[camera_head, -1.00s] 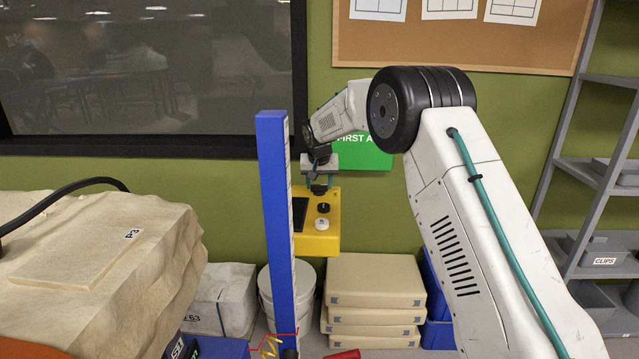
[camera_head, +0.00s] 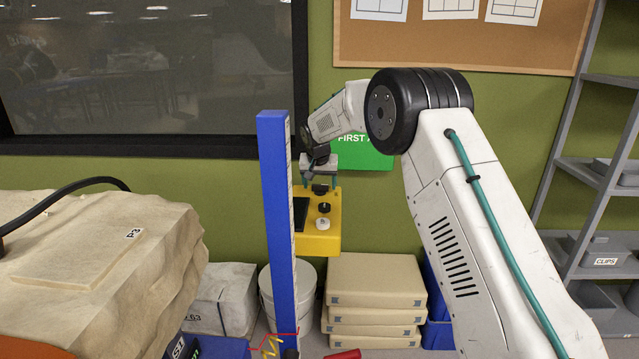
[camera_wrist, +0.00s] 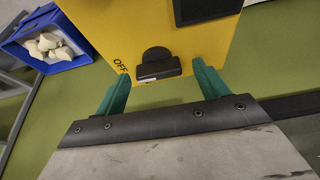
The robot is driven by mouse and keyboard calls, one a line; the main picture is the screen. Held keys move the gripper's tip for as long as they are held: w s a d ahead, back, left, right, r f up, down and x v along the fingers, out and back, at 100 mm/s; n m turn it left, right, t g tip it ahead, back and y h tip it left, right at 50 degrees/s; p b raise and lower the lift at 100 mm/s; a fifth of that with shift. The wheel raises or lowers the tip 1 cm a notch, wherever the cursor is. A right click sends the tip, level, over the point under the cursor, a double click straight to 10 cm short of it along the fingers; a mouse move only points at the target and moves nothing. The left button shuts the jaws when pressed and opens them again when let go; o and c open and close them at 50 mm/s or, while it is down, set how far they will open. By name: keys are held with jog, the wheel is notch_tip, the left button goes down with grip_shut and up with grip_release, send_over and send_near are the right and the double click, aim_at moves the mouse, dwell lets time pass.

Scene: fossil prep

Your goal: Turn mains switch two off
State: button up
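A yellow switch box (camera_head: 320,243) is on the green wall behind the blue post. It carries a dark panel, black rotary knobs and a white knob (camera_head: 322,224). My gripper (camera_head: 318,184) is at the top black knob (camera_head: 320,190). In the wrist view my gripper (camera_wrist: 161,88) is open, with its two teal fingers on either side of a black knob (camera_wrist: 158,65). The knob has a raised bar with a small pale mark near its left end. The word OFF is printed to its left. Both fingers appear apart from the bar. No switch number is readable.
The blue post (camera_head: 275,230) stands close left of the switch box and hides part of it. A large pale fossil block (camera_head: 100,260) fills the left front. Stacked beige boxes (camera_head: 375,280) and a white bucket (camera_head: 300,285) stand below. A blue bin (camera_wrist: 48,45) shows in the wrist view.

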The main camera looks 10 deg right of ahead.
jog(key=v, duration=0.7)
jog(key=shift+r, duration=0.35)
jog(key=shift+s+a, duration=0.1)
jog(key=shift+s, duration=0.05)
jog(key=shift+n+g, duration=0.7)
jog(key=shift+g, duration=0.2)
jog(key=s+f, duration=0.2)
jog(key=s, duration=0.1)
jog(key=s+f, duration=0.1)
jog(key=s, duration=0.1)
jog(key=shift+s+f, duration=0.2)
jog(key=shift+f, duration=0.2)
jog(key=s+d+r, duration=0.1)
jog(key=s+r, duration=0.2)
jog(key=s, duration=1.5)
jog(key=s+d+r+n+y, duration=0.1)
jog(key=s+d+r, duration=0.1)
jog(key=s, duration=1.6)
jog(key=s+d+r+n+g, duration=0.1)
jog(key=s+r, duration=0.2)
jog(key=s, duration=1.5)
jog(key=shift+d+r, duration=0.35)
jog(key=shift+r, duration=0.05)
